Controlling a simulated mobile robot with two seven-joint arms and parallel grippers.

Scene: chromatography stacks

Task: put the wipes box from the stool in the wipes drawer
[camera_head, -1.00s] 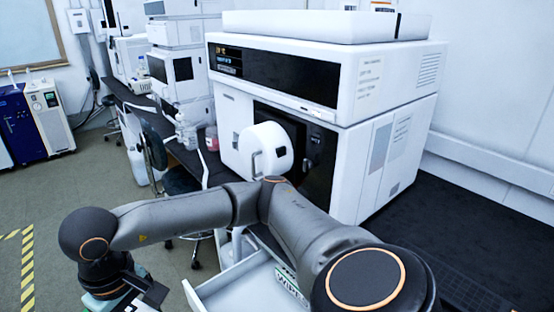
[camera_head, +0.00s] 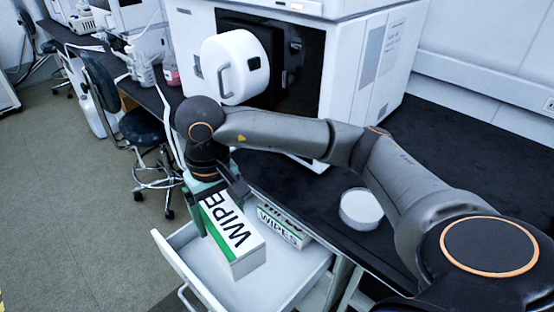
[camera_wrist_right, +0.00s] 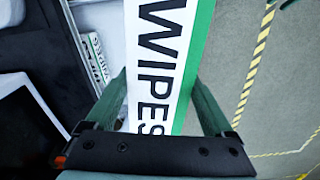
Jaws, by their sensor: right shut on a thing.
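The wipes box (camera_head: 236,237) is white and green with "WIPES" in black letters. My right gripper (camera_head: 212,203) is shut on it, and the box hangs tilted over the open drawer (camera_head: 288,278). In the right wrist view the box (camera_wrist_right: 158,60) lies between the two green fingers (camera_wrist_right: 160,88). A second wipes box (camera_head: 284,228) sits at the back of the white drawer, partly under the bench edge. It also shows in the right wrist view (camera_wrist_right: 97,58). Whether the held box touches the drawer cannot be told. My left gripper is not in view.
The black bench top (camera_head: 470,150) overhangs the drawer's back. A white round dish (camera_head: 361,208) stands on it near the edge. A large white instrument (camera_head: 375,75) stands behind my arm. A dark stool (camera_head: 143,128) is left of the drawer. The drawer's front part is free.

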